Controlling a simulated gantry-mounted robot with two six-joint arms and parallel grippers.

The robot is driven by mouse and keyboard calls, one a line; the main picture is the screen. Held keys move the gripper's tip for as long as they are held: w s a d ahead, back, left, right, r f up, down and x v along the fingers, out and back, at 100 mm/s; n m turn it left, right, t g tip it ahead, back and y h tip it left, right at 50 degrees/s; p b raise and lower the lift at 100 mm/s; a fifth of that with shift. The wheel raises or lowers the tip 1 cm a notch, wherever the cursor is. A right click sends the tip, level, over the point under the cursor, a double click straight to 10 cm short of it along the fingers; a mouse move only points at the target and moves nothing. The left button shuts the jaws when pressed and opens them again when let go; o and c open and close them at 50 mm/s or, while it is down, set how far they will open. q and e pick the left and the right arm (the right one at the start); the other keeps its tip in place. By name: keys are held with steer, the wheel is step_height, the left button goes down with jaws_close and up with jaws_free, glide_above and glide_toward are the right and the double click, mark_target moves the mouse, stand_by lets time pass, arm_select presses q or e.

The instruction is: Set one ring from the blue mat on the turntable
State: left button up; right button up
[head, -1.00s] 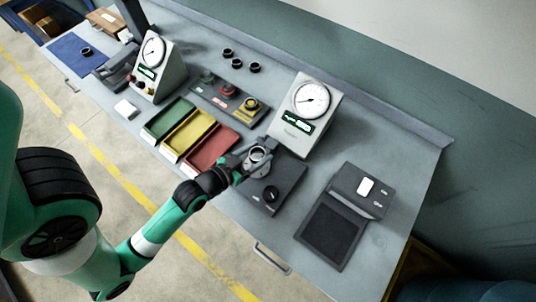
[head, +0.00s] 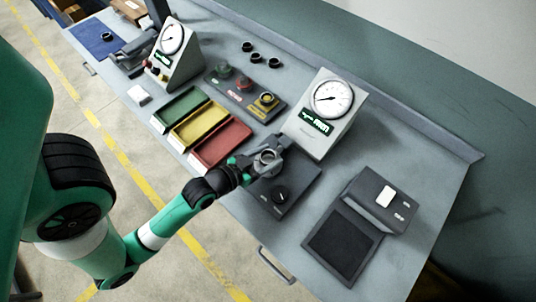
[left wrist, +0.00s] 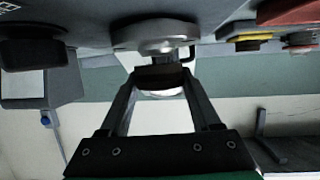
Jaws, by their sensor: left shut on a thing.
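The blue mat (head: 97,42) lies at the far left of the bench with one dark ring (head: 107,37) on it. The turntable unit (head: 290,183) is a dark box with a black knob, in front of the right gauge. Its silver round table (left wrist: 155,34) shows in the left wrist view. My left gripper (head: 266,159) is at that round table, shut on a dark ring (left wrist: 160,77). The ring looks close to the silver table; I cannot tell whether it touches. My right gripper is not in view.
Green, yellow and red trays (head: 222,146) stand left of my left gripper. A gauge (head: 325,112) stands just behind it. A button panel (head: 245,94) and three dark rings (head: 256,57) are further back. A dark scale-like device (head: 345,242) lies to the right.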

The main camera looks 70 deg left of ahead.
arm_select(q)
steer(key=shift+f+b, duration=0.3)
steer(key=shift+f, duration=0.4)
steer(key=o, duration=1.5)
steer(key=shift+o, duration=0.2)
